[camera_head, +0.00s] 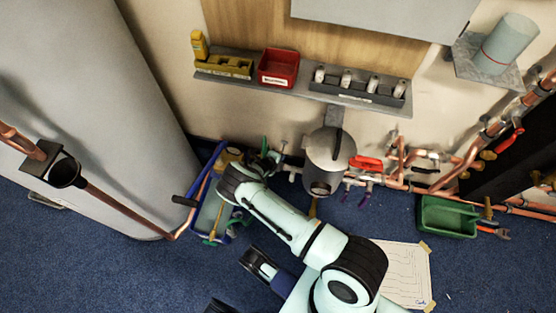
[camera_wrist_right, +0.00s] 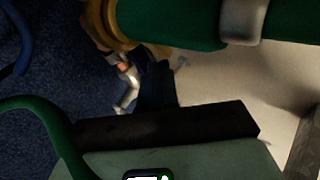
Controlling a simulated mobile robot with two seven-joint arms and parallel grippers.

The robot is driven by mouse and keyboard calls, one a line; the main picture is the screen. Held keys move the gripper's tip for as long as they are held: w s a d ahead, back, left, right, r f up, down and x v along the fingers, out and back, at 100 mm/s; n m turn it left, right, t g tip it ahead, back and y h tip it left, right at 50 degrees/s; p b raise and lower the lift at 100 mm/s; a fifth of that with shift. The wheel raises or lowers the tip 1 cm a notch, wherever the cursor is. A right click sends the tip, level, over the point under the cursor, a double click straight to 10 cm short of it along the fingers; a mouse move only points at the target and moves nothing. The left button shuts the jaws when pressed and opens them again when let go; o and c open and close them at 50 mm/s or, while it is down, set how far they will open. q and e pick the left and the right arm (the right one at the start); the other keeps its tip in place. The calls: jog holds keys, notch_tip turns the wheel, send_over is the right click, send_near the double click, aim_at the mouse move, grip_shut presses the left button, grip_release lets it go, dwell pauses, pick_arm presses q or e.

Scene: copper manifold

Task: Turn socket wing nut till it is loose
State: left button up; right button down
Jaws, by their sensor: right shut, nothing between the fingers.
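My right arm crosses the head view from the bottom centre. My right gripper (camera_head: 268,156) is at the pipework by the wall, left of the grey canister. In the right wrist view its dark fingers (camera_wrist_right: 156,85) are shut with nothing between them. A small pale metal piece with an orange end (camera_wrist_right: 127,88) shows just left of the fingers. A thick green tube (camera_wrist_right: 185,20) with a brass-coloured collar (camera_wrist_right: 104,22) runs across the top, close beyond the fingers. I cannot clearly pick out the socket wing nut in either view.
A grey canister (camera_head: 328,160) hangs right of my gripper. A blue crate (camera_head: 207,205) stands below left, a green box (camera_head: 447,217) at right. A shelf (camera_head: 345,97) holds a red bin (camera_head: 278,68). Copper pipes (camera_head: 465,165) run along the wall. The blue floor is mostly open.

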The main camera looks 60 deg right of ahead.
pick_arm(q)
jog(key=shift+s+a+f, duration=0.1)
jog(key=shift+s+f, duration=0.2)
jog(key=shift+s, duration=0.05)
pick_arm(e)
jog(key=shift+d, duration=0.25)
jog(key=shift+d+r, duration=0.1)
